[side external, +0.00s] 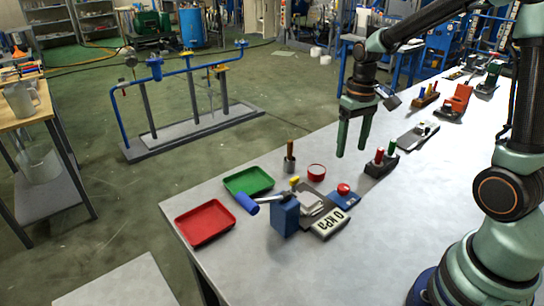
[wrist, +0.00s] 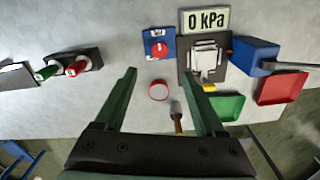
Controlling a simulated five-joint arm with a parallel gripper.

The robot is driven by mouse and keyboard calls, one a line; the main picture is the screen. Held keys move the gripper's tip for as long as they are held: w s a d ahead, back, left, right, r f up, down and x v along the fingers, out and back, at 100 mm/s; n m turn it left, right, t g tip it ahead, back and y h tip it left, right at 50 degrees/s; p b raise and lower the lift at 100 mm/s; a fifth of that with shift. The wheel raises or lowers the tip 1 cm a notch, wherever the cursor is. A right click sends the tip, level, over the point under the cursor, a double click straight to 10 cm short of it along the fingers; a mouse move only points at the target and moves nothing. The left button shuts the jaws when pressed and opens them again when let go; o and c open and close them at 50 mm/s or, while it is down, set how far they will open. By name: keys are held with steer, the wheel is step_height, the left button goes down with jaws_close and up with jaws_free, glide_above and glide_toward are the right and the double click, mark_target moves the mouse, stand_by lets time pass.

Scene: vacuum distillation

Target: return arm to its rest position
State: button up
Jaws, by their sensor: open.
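My gripper (side external: 353,138) hangs above the table, its two green fingers pointing down. In the wrist view my gripper (wrist: 165,85) has its fingers spread apart, open, with nothing held between them. The fingertips are clear of the tabletop (wrist: 120,20). Below and between them in the wrist view lie a small red round dish (wrist: 159,91) and a cup with a brown-handled tool (wrist: 177,115). My arm reaches in from the right side of the side external view.
A red tray (side external: 205,222), a green tray (side external: 248,181), a blue box (side external: 285,216), a "0 kPa" display (side external: 330,223) and a red button on a blue base (side external: 344,193) occupy the near end.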

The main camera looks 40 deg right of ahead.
steer(key=s+a+r+n+t, duration=0.2)
steer(key=s+a+r+t, duration=0.3)
steer(key=a+r, duration=0.5)
steer(key=shift+s+t, duration=0.3)
steer(key=shift+s, duration=0.65)
